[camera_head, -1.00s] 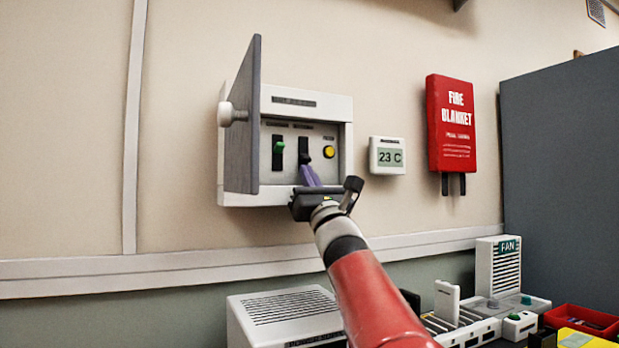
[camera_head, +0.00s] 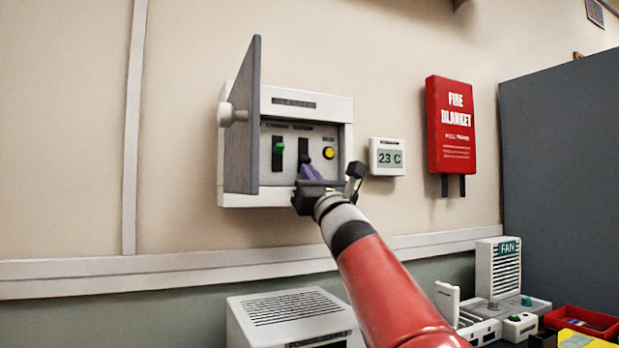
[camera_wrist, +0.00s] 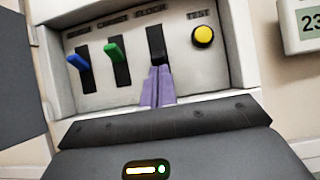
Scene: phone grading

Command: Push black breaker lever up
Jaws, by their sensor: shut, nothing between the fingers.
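The breaker panel (camera_head: 310,106) is mounted on the wall with its grey door (camera_head: 243,120) swung open. The black breaker lever (camera_wrist: 156,58) sits low in its dark slot, right of the green lever (camera_wrist: 113,50) and the blue lever (camera_wrist: 78,61). The black lever also shows small in the head view (camera_head: 304,158). My gripper (camera_wrist: 157,70) has its purple fingers together and empty, tips just below the black lever. Whether they touch it I cannot tell. In the head view my gripper (camera_head: 309,168) reaches up from below into the panel opening.
A yellow test button (camera_wrist: 203,36) is right of the black lever. A thermostat (camera_head: 387,157) and a red fire blanket case (camera_head: 451,124) hang on the wall further right. The panel's lower rim (camera_head: 252,199) is close to my gripper. A white vented box (camera_head: 290,315) stands below.

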